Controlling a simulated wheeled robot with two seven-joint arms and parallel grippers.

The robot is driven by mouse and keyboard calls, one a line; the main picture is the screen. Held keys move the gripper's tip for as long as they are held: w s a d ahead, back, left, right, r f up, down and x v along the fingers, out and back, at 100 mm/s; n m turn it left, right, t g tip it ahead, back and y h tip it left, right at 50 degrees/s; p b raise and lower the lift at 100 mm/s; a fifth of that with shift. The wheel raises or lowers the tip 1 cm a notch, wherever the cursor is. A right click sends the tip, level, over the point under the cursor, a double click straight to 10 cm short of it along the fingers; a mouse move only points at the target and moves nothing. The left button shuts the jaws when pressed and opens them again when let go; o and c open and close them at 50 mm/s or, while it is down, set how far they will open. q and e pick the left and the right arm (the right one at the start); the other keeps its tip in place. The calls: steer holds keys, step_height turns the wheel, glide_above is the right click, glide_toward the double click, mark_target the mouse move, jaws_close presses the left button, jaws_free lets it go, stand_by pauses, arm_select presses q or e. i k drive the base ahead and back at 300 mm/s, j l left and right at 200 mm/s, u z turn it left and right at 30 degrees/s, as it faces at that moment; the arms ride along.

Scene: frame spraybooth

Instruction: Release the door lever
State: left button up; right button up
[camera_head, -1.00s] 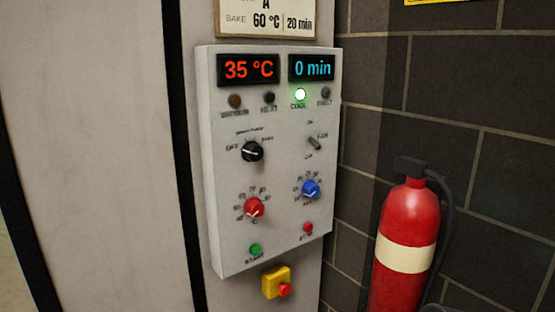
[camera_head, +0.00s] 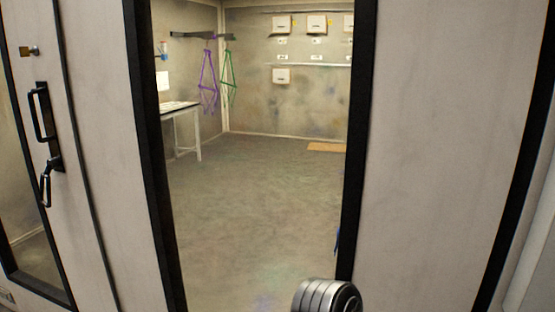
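The door (camera_head: 70,230) of the booth is at the left edge of the head view, pale grey with a black-edged window. A black pull handle (camera_head: 40,112) is on it. Just below sits the black door lever (camera_head: 47,180), its arm pointing down and slightly left. The door looks shut against the wall beside it. Neither of my grippers shows in this view, and nothing touches the lever.
A tall black-edged window or opening (camera_head: 356,130) shows the booth inside. There a purple frame (camera_head: 208,80) and a green frame (camera_head: 228,78) hang near a white table (camera_head: 182,107). White boxes (camera_head: 317,25) are on the back wall. Pale wall (camera_head: 440,150) fills the right.

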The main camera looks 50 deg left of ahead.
mark_target(53, 163)
steer(key=u, duration=3)
steer(key=i+j+u, duration=0.1)
steer(key=i+j, duration=0.3)
steer(key=i+j+u, duration=0.1)
steer(key=i+j, duration=0.2)
steer(key=i, duration=0.3)
steer(key=i+j+u, duration=0.15)
steer(key=i+j, duration=0.15)
steer(key=i, duration=0.2)
steer(key=i+j+u, duration=0.1)
steer(key=i+j, duration=0.15)
steer(key=i, duration=0.25)
